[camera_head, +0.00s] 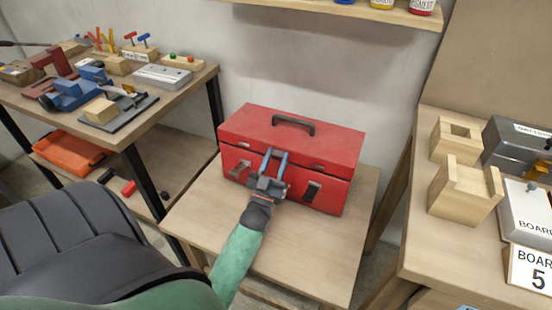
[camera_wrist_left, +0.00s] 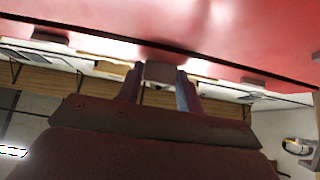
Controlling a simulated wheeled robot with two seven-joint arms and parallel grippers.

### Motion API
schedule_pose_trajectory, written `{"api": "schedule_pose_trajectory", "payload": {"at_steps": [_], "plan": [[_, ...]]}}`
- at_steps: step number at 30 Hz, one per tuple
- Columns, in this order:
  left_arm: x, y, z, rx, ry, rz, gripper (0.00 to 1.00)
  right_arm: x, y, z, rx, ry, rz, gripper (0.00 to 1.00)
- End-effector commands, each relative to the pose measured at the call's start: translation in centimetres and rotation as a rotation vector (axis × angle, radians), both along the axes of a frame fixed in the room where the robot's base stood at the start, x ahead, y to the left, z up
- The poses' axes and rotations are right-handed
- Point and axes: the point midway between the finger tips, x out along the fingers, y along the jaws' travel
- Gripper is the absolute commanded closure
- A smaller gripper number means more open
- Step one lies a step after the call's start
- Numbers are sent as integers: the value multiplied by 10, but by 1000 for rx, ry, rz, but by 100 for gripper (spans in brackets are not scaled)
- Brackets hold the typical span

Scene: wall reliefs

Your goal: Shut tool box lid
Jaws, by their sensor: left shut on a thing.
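The red tool box (camera_head: 335,197) stands on a small wooden table. Its lid (camera_head: 255,125), with a dark handle (camera_head: 280,123) on top, lies down over the box. A dark line runs along the seam, and I cannot tell whether the lid is fully closed. Metal latches show on the front, one left (camera_head: 240,168) and one right (camera_head: 312,190). My left gripper (camera_head: 275,154) is at the middle of the lid's front edge. In the left wrist view its fingers (camera_wrist_left: 160,82) are around a small grey tab (camera_wrist_left: 160,71) below the red edge. My right gripper is out of view.
The small table (camera_head: 280,255) has bare wood in front of the box. A workbench (camera_head: 180,95) with tools and blocks stands left. A bench (camera_head: 430,250) with wooden blocks (camera_head: 465,190) stands right. A shelf (camera_head: 330,10) with jars hangs above, and a dark chair (camera_head: 70,240) is front left.

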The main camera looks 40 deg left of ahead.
Motion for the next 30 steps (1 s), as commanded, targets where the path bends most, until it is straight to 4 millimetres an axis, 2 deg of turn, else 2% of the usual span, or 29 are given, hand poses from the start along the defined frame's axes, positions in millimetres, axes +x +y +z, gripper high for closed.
{"api": "schedule_pose_trajectory", "payload": {"at_steps": [3, 4, 7, 23, 30], "plan": [[1, 0, -3, -2, 7, 0, 100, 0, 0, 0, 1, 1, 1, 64], [1, 0, -3, -2, 7, 0, 62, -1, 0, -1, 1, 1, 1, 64], [1, 0, -3, -1, 6, 0, 42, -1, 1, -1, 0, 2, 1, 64], [0, 0, -1, 0, 1, 0, 42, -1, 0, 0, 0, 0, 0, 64], [-18, -4, -17, -1, 4, 0, 42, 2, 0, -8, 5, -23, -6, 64]]}}
